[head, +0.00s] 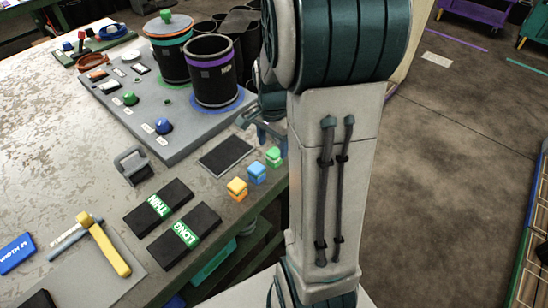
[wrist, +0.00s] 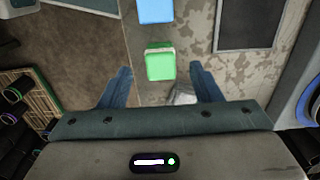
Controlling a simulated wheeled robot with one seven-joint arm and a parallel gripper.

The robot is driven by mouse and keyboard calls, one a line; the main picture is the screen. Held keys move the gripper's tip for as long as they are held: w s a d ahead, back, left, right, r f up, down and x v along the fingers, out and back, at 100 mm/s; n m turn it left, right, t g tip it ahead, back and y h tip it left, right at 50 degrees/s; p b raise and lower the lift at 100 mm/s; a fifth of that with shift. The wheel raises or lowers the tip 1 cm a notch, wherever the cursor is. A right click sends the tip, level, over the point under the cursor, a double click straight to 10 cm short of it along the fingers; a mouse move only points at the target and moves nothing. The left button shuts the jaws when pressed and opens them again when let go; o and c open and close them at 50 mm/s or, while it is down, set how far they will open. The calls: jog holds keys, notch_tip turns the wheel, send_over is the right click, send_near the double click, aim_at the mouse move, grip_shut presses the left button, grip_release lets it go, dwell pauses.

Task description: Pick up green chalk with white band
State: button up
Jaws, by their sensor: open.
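The green chalk with a white band (head: 273,157) stands near the table's right edge, at the end of a short row with a blue one (head: 257,173) and an orange one (head: 237,189). In the wrist view the green chalk (wrist: 161,66) is centred between the fingertips, with clear gaps on both sides. Its pale band shows along its upper edge there. My gripper (head: 262,134) is open and empty, its blue fingers just behind the green chalk in the head view. The wrist view shows both fingers of my gripper (wrist: 160,72) spread apart. My arm hides part of the table edge.
A dark flat pad (head: 226,157) lies left of the chalks. Behind it is a grey board (head: 175,136) with knobs and black cups (head: 214,72). Black blocks marked LONG (head: 184,236) and THIN (head: 158,207) lie in front. Floor is open to the right.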

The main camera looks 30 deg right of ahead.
aim_at(274, 152)
jog(key=f, duration=0.5)
jog(key=shift+w+d, duration=0.15)
jog(key=shift+d, duration=0.15)
jog(key=c, duration=1.1)
jog(key=shift+r, duration=0.15)
jog(key=shift+r, duration=0.3)
jog(key=r, duration=0.3)
jog(key=shift+d+r, duration=0.3)
jog(key=shift+r, duration=0.1)
jog(key=s+d+r, duration=0.1)
jog(key=d+r, duration=0.1)
jog(key=d, duration=0.1)
jog(key=s+d+r, duration=0.1)
jog(key=d+r, duration=0.1)
jog(key=d, duration=0.2)
jog(key=s+d+r, duration=0.1)
jog(key=d+r, duration=0.1)
jog(key=d, duration=0.1)
jog(key=shift+s+d+r, duration=0.2)
jog(key=shift+d, duration=0.1)
